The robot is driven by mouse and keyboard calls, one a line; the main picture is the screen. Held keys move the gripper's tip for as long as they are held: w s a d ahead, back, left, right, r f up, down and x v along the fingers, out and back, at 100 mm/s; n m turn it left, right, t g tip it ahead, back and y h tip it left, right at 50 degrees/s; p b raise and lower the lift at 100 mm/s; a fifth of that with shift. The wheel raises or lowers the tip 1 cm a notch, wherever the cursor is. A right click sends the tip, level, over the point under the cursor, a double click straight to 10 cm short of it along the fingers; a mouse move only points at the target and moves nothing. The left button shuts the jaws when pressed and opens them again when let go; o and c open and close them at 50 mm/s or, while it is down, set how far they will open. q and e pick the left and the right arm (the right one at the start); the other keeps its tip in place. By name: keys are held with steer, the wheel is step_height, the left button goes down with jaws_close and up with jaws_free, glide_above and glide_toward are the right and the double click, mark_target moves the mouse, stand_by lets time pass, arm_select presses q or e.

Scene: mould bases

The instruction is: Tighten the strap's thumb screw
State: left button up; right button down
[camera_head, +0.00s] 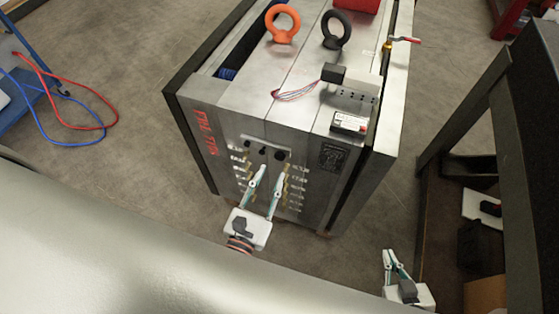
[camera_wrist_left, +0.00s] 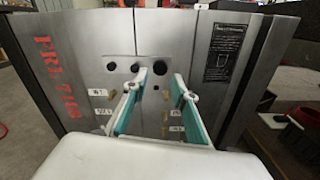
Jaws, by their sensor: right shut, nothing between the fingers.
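The metal strap (camera_head: 270,152) lies across the seam on the front face of the grey mould base (camera_head: 300,120). Several dark round spots show along it. In the left wrist view the strap (camera_wrist_left: 147,76) carries a black knob (camera_wrist_left: 160,68) at its right end, which looks like the thumb screw. My left gripper (camera_head: 270,172) is open, its fingers pointing at the strap. In the left wrist view its fingertips (camera_wrist_left: 160,77) lie on either side of the knob; I cannot tell whether they touch it. My right gripper (camera_head: 391,254) is shut and empty, low at the right.
Brass fittings (camera_wrist_left: 112,92) sit on the front face below the strap. An orange eyebolt (camera_head: 282,24) and a black eyebolt (camera_head: 336,30) stand on top. A dark-framed bench (camera_head: 500,110) stands at the right.

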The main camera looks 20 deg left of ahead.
mark_target(279, 158)
arm_select(q)
steer(key=w, duration=0.5)
steer(key=shift+w+d, duration=0.1)
steer(key=shift+w, duration=0.25)
jaws_close()
